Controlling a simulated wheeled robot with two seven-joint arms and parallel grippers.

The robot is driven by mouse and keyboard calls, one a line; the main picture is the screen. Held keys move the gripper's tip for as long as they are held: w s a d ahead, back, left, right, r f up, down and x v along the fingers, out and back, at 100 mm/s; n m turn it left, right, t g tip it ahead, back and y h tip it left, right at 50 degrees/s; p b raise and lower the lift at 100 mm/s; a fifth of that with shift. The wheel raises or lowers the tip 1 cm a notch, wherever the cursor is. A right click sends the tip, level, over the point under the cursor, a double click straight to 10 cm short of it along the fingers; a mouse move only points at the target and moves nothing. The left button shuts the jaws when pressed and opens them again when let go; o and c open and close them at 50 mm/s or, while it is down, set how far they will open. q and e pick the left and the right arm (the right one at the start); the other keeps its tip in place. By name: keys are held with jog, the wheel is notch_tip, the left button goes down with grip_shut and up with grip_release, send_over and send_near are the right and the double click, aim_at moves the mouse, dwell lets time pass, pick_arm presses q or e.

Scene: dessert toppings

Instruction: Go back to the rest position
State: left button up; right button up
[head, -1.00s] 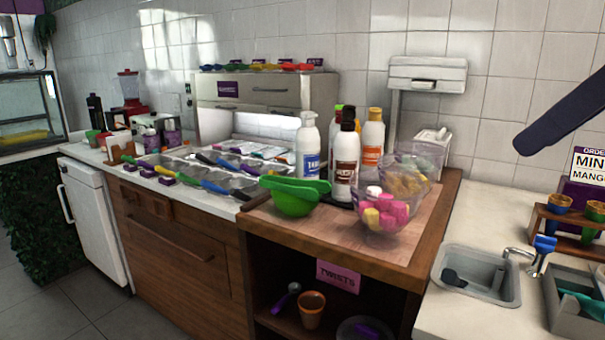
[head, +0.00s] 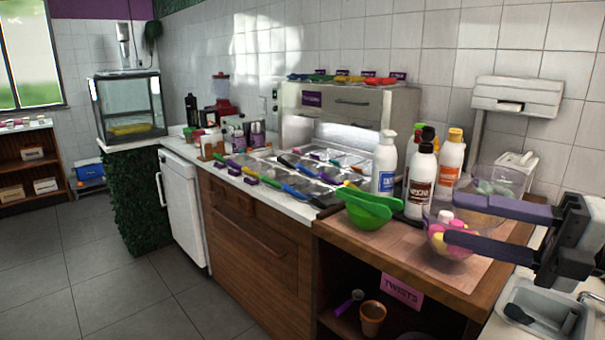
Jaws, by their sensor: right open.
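My right gripper (head: 462,222) is at the right of the head view, with two long purple-grey fingers spread apart and pointing left. My left gripper is not in view.
Sauce bottles (head: 420,181) and green bowls (head: 367,212) stand on the wooden counter (head: 468,274). A topping station (head: 298,170) with several scoops lies left of them. A sink (head: 545,308) is at lower right. The floor (head: 120,285) at left is clear.

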notch_tip(320, 180, down, 26)
jog(key=s+d+m+t+h+p, duration=0.1)
jog(key=m+t+h+p, duration=0.75)
jog(key=m, duration=1.35)
jog(key=s+a+f+m+g+h, duration=0.2)
jog(key=s+a+f+m+g, duration=0.2)
jog(key=s+f, duration=0.5)
jog(key=s+a+f+m+g+h+b, duration=0.1)
jog(key=s+a+f+m+g+h, duration=0.1)
jog(key=s+a+f+g, duration=0.4)
jog(key=s+a+f+m, duration=0.1)
jog(key=s+f, duration=0.2)
jog(key=shift+s+m, duration=0.4)
